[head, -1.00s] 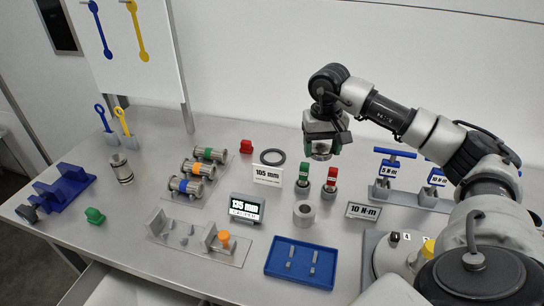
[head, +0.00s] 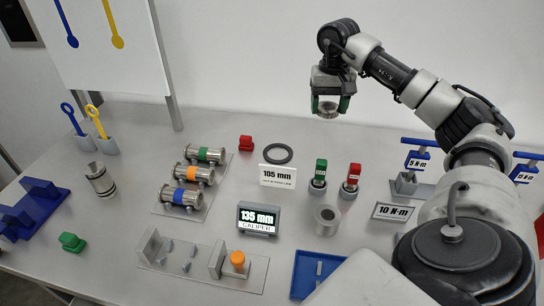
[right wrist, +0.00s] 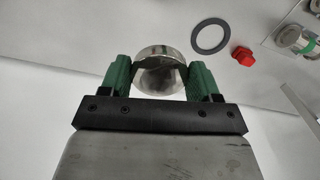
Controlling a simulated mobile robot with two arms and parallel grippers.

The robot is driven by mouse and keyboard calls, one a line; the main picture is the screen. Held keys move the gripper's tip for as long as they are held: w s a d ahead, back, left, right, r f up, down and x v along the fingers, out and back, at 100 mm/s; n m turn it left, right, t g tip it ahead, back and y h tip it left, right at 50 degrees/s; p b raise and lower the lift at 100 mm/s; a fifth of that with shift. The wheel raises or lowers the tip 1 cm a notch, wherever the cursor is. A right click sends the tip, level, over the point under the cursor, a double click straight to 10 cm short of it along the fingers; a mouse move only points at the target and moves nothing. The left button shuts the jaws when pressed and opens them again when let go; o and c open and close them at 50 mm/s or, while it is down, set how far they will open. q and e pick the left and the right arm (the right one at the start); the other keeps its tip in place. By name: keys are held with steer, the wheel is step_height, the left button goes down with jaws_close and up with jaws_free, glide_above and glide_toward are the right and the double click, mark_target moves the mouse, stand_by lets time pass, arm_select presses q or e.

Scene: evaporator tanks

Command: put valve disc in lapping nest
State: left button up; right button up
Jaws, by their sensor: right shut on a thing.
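My right gripper (head: 329,98) is shut on a shiny round metal piece, the valve disc (head: 327,110), and holds it above the back of the table. In the right wrist view the disc (right wrist: 160,72) sits between the two green fingers of the gripper (right wrist: 160,80). A flat dark ring (head: 278,153) lies on the table behind the 105 mm sign, left of and below the gripper in the head view. The ring (right wrist: 210,36) also shows in the right wrist view, apart from the disc. It may be the lapping nest; I cannot tell for sure. My left gripper is not in view.
A 105 mm sign (head: 278,175) stands in front of the ring, with a red block (head: 246,143) to its left. Green and red stamps (head: 320,173) and a hollow metal cylinder (head: 327,219) stand to the right. The table's back strip is clear.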

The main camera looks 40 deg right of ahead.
mark_target(326, 106)
steer(key=f+b, duration=0.1)
steer(key=f, duration=0.1)
steer(key=w+f+b, duration=0.1)
steer(key=shift+f+b, duration=0.35)
steer(key=shift+b, duration=0.05)
steer(key=w+a+f, duration=0.2)
steer(key=w, duration=0.1)
steer(key=w+a+f+p, duration=0.1)
steer(key=w+a+f, duration=0.1)
steer(key=w+f, duration=0.1)
steer(key=w+a+f, duration=0.2)
steer(key=w, duration=0.1)
steer(key=shift+w+a+f+p, duration=0.25)
steer(key=shift+w+a+p, duration=0.05)
steer(key=shift+a+p, duration=0.05)
step_height(326, 106, down, 4)
steer(key=shift+f+p, duration=0.1)
steer(key=shift+p, duration=0.35)
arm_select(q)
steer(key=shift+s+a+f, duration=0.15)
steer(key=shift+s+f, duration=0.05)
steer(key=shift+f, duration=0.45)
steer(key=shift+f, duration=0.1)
